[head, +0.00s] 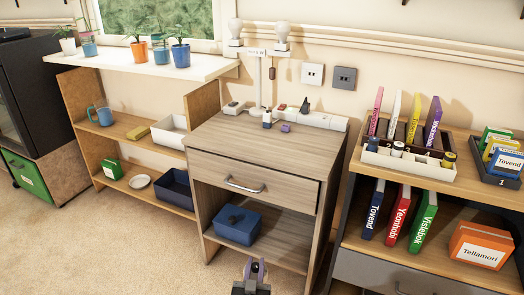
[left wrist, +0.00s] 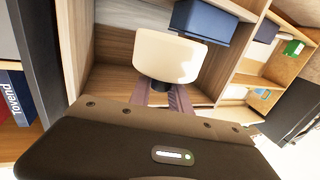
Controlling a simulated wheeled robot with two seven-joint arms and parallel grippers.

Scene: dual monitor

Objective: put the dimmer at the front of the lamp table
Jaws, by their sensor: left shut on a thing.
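The lamp table (head: 223,150) is the wooden cabinet in the middle of the head view, with a shut drawer and an open shelf below. A forked lamp with two bulbs (head: 257,90) stands at its back. My left gripper (head: 255,270) is low in front of the table, below its top. In the left wrist view its fingers (left wrist: 162,97) are shut on a cream, rounded plate with a darker lower part (left wrist: 170,55), which I take to be the dimmer. The dimmer is hardly visible in the head view. My right gripper is not in view.
Small things and a white power strip (head: 320,119) line the back of the tabletop; its front part is clear. A blue box (head: 237,225) is on the shelf below. A bookcase (head: 400,255) stands right, an open shelf unit (head: 125,128) left.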

